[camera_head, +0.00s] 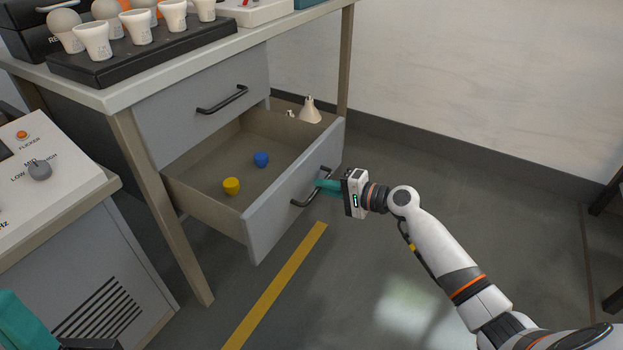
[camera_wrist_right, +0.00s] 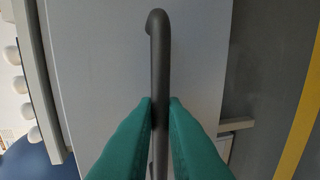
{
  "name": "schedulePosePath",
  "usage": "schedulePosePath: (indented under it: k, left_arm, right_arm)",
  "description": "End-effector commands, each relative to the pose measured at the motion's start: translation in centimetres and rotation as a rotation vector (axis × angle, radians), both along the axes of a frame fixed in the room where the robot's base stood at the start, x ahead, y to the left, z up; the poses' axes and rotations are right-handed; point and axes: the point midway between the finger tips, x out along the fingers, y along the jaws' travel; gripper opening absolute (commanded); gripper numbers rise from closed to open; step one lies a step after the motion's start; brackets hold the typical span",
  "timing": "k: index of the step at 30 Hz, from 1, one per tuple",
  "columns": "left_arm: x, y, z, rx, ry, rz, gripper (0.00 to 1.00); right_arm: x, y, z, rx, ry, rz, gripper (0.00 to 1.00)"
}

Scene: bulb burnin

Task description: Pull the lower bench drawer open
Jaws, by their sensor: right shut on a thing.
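The lower bench drawer (camera_head: 262,222) stands pulled out from the bench, its inside showing. My right gripper (camera_head: 322,186) is shut on the dark bar handle (camera_head: 306,198) of that drawer. In the right wrist view the two green fingers (camera_wrist_right: 160,108) press on the handle (camera_wrist_right: 160,60) from both sides. The drawer holds a yellow piece (camera_head: 231,186), a blue piece (camera_head: 261,159) and white bulb-like pieces (camera_head: 310,112) at the back. A green part that looks like my left gripper (camera_head: 22,325) shows at the lower left edge; its jaw opening is not clear.
The upper drawer (camera_head: 190,112) is shut. The bench top carries a black tray (camera_head: 140,52) with several bulbs. A grey cabinet with a knob (camera_head: 40,170) stands at the left. The floor (camera_head: 340,290) in front of the drawer is clear, with a yellow stripe (camera_head: 275,287).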

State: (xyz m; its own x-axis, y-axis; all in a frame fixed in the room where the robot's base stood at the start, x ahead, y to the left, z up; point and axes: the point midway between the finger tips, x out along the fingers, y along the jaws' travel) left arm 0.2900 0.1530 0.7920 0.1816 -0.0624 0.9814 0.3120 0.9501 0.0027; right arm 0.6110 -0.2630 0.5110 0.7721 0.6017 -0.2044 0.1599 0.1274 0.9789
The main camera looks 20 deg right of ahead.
Motion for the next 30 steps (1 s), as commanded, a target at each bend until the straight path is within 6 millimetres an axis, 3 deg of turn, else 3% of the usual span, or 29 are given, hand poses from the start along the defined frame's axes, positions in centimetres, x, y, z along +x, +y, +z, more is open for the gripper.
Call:
schedulePosePath:
  k: [6,18,19,22,30]
  left_arm:
    - [-0.17,0.07,-0.18,-0.003,0.009,0.001,0.00]
    - [-0.39,0.19,0.11,-0.009,0.002,0.003,0.00]
    - [-0.39,0.19,0.14,-0.010,0.001,0.003,0.00]
    - [-0.38,0.19,0.18,-0.010,0.001,0.003,0.00]
    - [-0.35,0.18,0.24,-0.009,0.000,0.003,0.00]
  right_arm:
    - [-1.06,-0.75,-0.05,0.000,0.002,0.001,0.00]
    - [-1.17,-0.85,-0.06,0.000,0.001,0.001,0.00]
    - [-1.17,-0.85,-0.06,0.000,0.001,0.001,0.15]
    - [-1.15,-0.85,-0.05,0.000,0.001,0.001,0.31]
    - [-1.17,-0.89,-0.01,0.000,0.000,0.000,0.31]
